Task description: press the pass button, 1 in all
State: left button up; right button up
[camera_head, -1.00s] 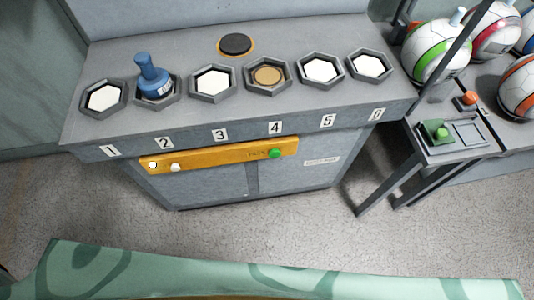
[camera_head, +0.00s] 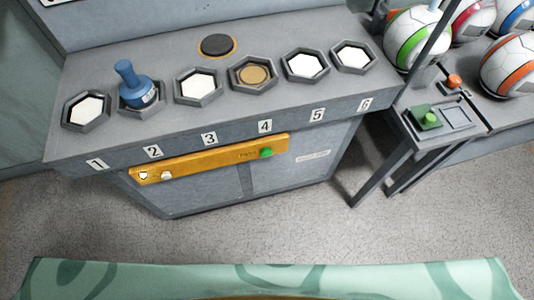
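A yellow panel (camera_head: 206,160) is fixed to the front of the grey press cabinet, below the number labels. A green button (camera_head: 266,153) sits near the panel's right end, with small lettering beside it that looks like "PASS". A white button (camera_head: 167,175) sits near the panel's left end, beside a small white mark. Neither of my grippers shows in the head view, and nothing touches the buttons.
A side stand (camera_head: 433,140) at right carries another green button (camera_head: 430,119). Balls (camera_head: 414,38) lie behind it. Floor before the cabinet is clear.

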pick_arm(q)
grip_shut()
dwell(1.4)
